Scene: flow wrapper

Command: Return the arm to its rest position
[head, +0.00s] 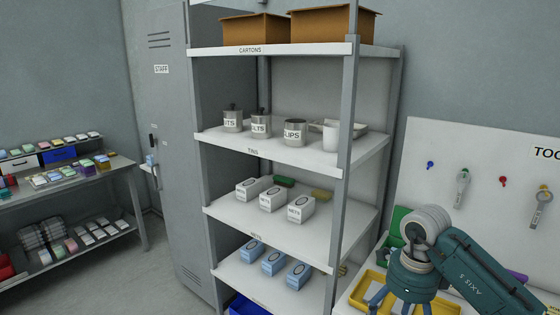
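My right arm comes in from the lower right, dark teal with a pale grey wrist joint and "AXIS 5" lettering. My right gripper (403,300) points down in front of the white work surface at the lower right, over or near a yellow tray (364,293). Its finger bases show spread apart, but the fingertips are cut off by the bottom edge, so I cannot tell how it stands or whether it holds anything. My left gripper is not in view.
A shelf rack (290,209) holds cartons, tins, white boxes and blue boxes. A grey locker (168,150) stands left of it. A tool board (480,145) is behind my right arm. A bench (125,165) with small packs is far left. Floor (120,275) is clear between bench and rack.

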